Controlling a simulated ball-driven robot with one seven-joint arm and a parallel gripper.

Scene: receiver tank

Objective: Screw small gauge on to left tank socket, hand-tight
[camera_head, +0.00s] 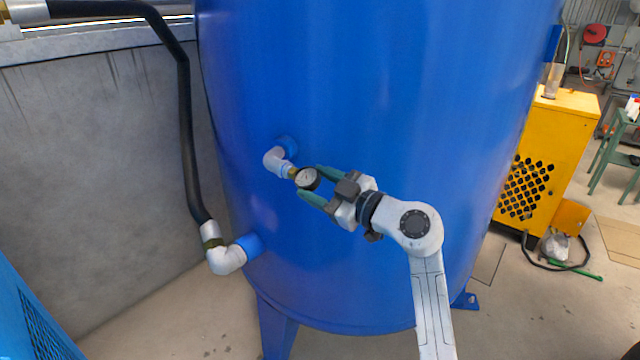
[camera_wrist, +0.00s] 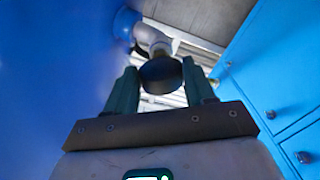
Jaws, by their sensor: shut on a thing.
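The small gauge (camera_head: 307,179) has a round dial with a dark rim and a brass stem. It sits at the open end of the white elbow socket (camera_head: 277,161) on the blue tank (camera_head: 380,90). Its stem meets the socket; how far it is threaded in cannot be told. My gripper (camera_head: 312,183) has its green fingers on both sides of the gauge and is shut on it. In the wrist view the gauge (camera_wrist: 161,74) shows dark between the fingertips, with the white elbow (camera_wrist: 150,38) just beyond it.
A lower white elbow (camera_head: 226,260) with a black hose (camera_head: 187,120) stands left of the gripper. A grey wall (camera_head: 90,190) is behind. A blue cabinet (camera_wrist: 275,80) shows at right in the wrist view. A yellow machine (camera_head: 550,150) stands far right.

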